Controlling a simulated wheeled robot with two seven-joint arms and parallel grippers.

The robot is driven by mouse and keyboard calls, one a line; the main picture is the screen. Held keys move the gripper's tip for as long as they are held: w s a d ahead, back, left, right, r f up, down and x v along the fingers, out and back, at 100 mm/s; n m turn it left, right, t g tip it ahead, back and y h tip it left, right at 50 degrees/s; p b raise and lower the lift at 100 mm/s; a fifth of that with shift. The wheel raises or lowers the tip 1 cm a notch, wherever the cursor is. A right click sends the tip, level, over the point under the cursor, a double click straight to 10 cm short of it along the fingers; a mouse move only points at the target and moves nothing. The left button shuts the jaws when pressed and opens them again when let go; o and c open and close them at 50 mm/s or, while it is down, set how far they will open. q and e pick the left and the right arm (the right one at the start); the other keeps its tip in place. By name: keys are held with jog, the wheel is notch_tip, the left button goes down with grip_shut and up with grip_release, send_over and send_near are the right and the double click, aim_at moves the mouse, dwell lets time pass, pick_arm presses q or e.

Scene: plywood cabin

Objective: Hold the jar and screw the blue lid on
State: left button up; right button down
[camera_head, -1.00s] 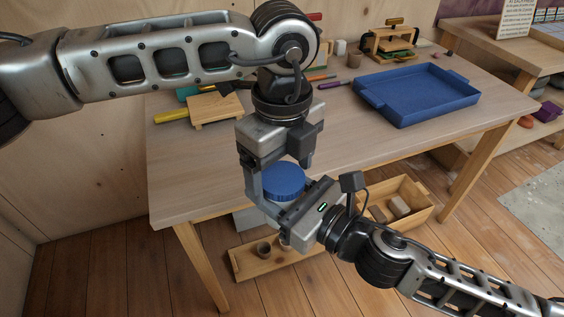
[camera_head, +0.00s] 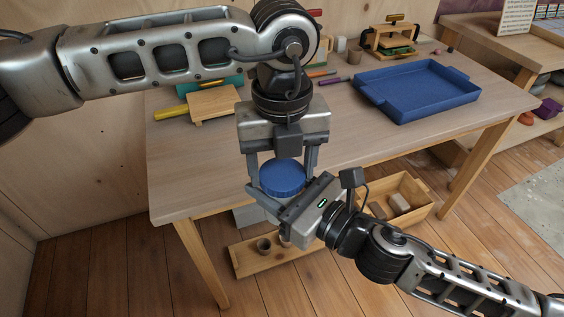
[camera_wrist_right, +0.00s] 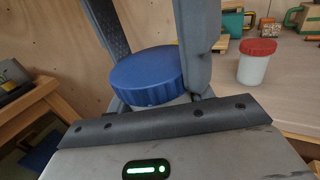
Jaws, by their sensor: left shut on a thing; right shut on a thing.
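The blue lid (camera_head: 283,176) sits level on top of the jar, between my two grippers; it also shows in the right wrist view (camera_wrist_right: 147,78). My left gripper (camera_head: 282,182) reaches down from above, with its fingers on opposite sides of the lid, shut on it. My right gripper (camera_head: 287,200) comes from the lower right just below the lid and is shut on the jar. The jar is almost wholly hidden by the lid and the right gripper; only a pale strip shows under the lid in the right wrist view. Thread engagement cannot be seen.
A blue tray (camera_head: 432,111) stands at the table's right side. A small wooden board (camera_head: 214,104) and tools lie at the back left. A white jar with a red lid (camera_wrist_right: 257,66) stands on the table. A wooden crate (camera_head: 424,213) is below. Both grippers are near the table's front edge.

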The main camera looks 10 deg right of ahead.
pick_arm(q)
jog(key=o, duration=1.1)
jog(key=shift+r, duration=2.25)
jog(key=shift+c, duration=0.4)
notch_tip(320, 180, up, 4)
jog(key=shift+f+n, duration=0.25)
jog(key=shift+n, duration=0.75)
jog(key=shift+f, duration=0.1)
